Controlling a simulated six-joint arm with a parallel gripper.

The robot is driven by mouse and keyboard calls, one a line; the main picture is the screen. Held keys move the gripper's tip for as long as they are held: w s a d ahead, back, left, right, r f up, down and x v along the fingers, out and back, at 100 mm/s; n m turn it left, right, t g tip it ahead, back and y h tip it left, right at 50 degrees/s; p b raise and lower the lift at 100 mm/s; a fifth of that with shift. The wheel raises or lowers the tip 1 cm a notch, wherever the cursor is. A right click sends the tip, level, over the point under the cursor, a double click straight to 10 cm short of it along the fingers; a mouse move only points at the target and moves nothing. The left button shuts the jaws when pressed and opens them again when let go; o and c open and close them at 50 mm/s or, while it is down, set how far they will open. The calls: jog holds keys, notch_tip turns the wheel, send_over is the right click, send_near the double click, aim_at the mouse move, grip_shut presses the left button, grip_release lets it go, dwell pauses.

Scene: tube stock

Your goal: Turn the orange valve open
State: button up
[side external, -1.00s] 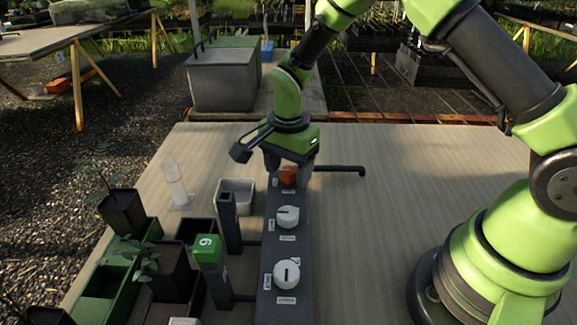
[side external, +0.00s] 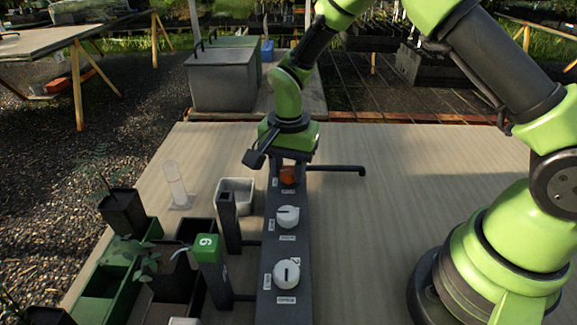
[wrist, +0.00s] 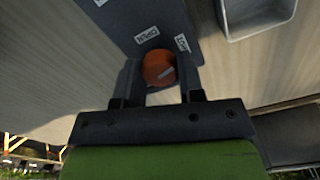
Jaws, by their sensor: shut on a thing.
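The orange valve (side external: 288,177) is a round knob at the far end of a dark grey panel (side external: 287,246). In the wrist view the orange knob (wrist: 157,66) has a pale pointer line and sits between my two fingers. My gripper (wrist: 160,76) is shut on it, one finger on each side. In the side view my gripper (side external: 289,162) comes down over it from above and hides its top. Labels stand by the knob: one reads OPEN (wrist: 147,35), the other (wrist: 181,43) is hard to read.
Two white knobs (side external: 288,217) (side external: 287,274) sit nearer on the panel. A green-topped post marked 6 (side external: 208,249), a dark post (side external: 228,222), a pale tub (side external: 235,184) and planters (side external: 105,283) stand to the left. A dark pipe (side external: 340,169) runs right.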

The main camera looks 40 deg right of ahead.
aim_at(289, 170)
jog(key=n, duration=1.1)
jog(key=shift+r+n, duration=0.1)
jog(key=shift+n, duration=1.7)
jog(key=o, duration=0.9)
notch_tip(289, 170, up, 10)
jog(key=shift+f, duration=0.1)
